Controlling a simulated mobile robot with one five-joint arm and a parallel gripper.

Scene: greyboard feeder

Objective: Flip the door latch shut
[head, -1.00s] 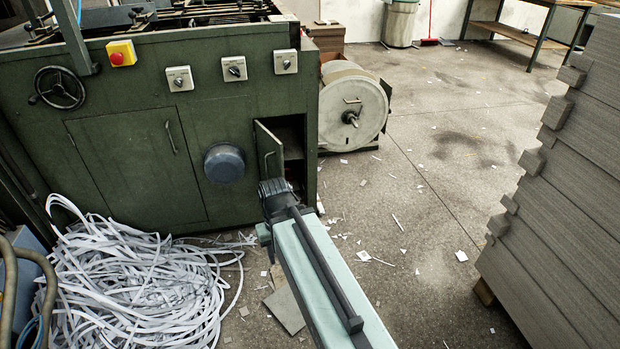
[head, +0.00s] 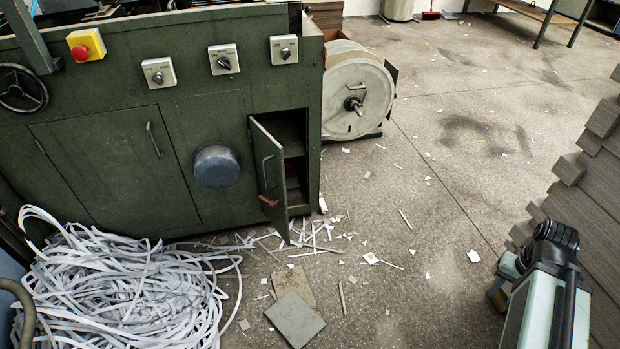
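The green cabinet door (head: 262,160) on the machine's front stands ajar, hinged on its left, with a dark shelved compartment (head: 293,150) open behind it. A grey pull handle (head: 267,172) is on the door. Below it sits a small red latch lever (head: 268,201), tilted slightly down to the right. My arm is at the lower right, well away from the door and close to the stacked greyboard. My gripper's fingers do not show; only dark and pale-green arm parts are visible there.
A heap of white paper strips (head: 120,285) lies at lower left. Board pieces (head: 295,318) and scraps litter the floor. A reel (head: 358,98) stands right of the compartment; stacked greyboard (head: 590,170) is at right.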

